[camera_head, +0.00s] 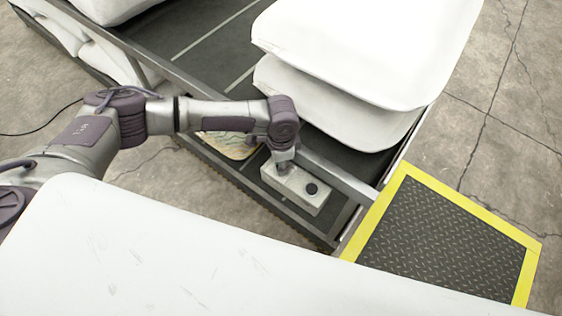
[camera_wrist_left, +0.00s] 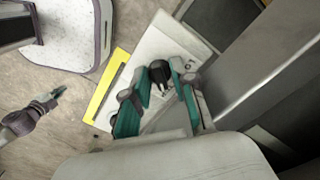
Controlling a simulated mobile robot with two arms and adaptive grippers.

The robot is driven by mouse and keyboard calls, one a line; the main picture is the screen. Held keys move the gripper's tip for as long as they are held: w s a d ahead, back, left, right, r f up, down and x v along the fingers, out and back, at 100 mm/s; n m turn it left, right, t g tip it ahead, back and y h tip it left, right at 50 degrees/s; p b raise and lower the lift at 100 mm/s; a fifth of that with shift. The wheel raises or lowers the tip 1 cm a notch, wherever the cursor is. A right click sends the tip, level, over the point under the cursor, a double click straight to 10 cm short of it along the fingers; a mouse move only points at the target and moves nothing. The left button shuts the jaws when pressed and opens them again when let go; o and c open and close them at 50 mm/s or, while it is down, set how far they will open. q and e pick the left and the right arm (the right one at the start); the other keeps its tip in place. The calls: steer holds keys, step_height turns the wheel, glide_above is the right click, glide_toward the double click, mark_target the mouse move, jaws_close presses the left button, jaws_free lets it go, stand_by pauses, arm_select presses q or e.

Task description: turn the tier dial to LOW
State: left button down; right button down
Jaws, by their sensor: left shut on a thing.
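The pale control box (camera_head: 289,192) sits on the dark frame near its front right corner. A round black knob (camera_head: 312,188) shows on its right end. In the left wrist view, a black dial (camera_wrist_left: 159,72) stands on a pale panel (camera_wrist_left: 160,42), between the teal fingers of my left gripper (camera_wrist_left: 161,73). The gripper is shut on the dial. In the head view my left gripper (camera_head: 284,163) points down at the box's left part, and its wrist hides the fingers and the dial. The tier markings are too small to read. What looks like my right gripper (camera_wrist_left: 50,101) shows at the left wrist view's left side.
Stacked white pillows (camera_head: 355,50) lie behind the box. A metal rail (camera_head: 335,175) runs close behind it. A yellow-edged dark floor plate (camera_head: 440,240) lies to the right. A large white surface (camera_head: 180,260) fills the foreground. Cracked floor is open at far right.

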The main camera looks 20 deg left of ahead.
arm_select(q)
steer(key=shift+s+r+n+p, duration=0.1)
steer(key=shift+r+n+p, duration=0.1)
steer(key=shift+n+p, duration=0.4)
steer(key=n+p, duration=0.8)
steer(key=p, duration=0.2)
steer(key=shift+n, duration=0.3)
steer(key=n+p, duration=0.2)
steer(key=n, duration=0.1)
steer(key=shift+f+n+p, duration=0.15)
steer(key=shift+n+p, duration=0.85)
steer(key=shift+n, duration=0.4)
steer(key=c, duration=0.9)
jaws_free()
steer(key=shift+c, duration=0.2)
